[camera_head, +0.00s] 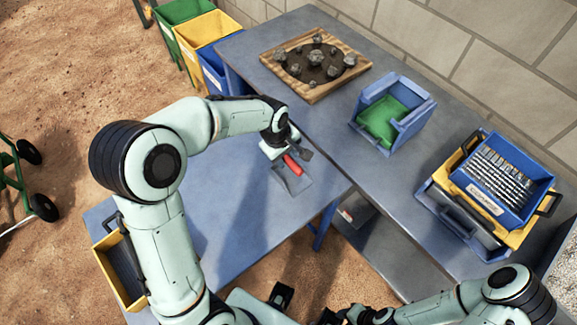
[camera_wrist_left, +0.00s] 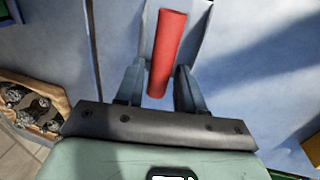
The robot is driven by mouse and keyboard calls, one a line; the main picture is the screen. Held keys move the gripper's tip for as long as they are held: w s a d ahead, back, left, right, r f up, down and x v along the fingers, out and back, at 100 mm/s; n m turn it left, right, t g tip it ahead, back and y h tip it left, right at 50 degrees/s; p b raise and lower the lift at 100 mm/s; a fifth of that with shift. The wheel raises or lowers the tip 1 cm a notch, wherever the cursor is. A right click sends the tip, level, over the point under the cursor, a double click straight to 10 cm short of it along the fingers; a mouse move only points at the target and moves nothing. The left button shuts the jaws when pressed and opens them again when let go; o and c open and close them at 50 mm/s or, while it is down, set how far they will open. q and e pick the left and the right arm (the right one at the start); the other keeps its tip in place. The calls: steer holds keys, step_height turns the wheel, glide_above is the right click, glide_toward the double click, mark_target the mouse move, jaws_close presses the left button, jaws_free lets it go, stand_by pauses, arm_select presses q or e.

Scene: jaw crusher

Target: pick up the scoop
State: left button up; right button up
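The scoop has a red handle (camera_head: 292,165) and a grey-blue pan (camera_head: 293,184). It lies on the blue table, with the handle towards my left gripper (camera_head: 292,151). In the left wrist view the red handle (camera_wrist_left: 167,45) runs between the two dark fingers of my left gripper (camera_wrist_left: 158,72). These fingers are apart, with a gap visible on each side of the handle. Part of the pan shows behind the handle; the rest is outside that view. My right arm is at the bottom right of the head view, its gripper (camera_head: 345,315) cut off at the lower edge.
A wooden tray (camera_head: 356,68) of rocks, a blue bin (camera_head: 425,108) with a green inside, and stacked crates (camera_head: 536,208) stand on the back table. Colored bins (camera_head: 183,12) stand at the upper left. A yellow box (camera_head: 106,262) is at the near left. The table left of the scoop is clear.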

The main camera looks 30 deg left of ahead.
mark_target(295, 177)
arm_select(q)
steer(key=f, duration=0.3)
steer(key=shift+w+d+f, duration=0.1)
steer(key=shift+w+f, duration=0.2)
steer(key=shift+w, duration=0.1)
jaws_close()
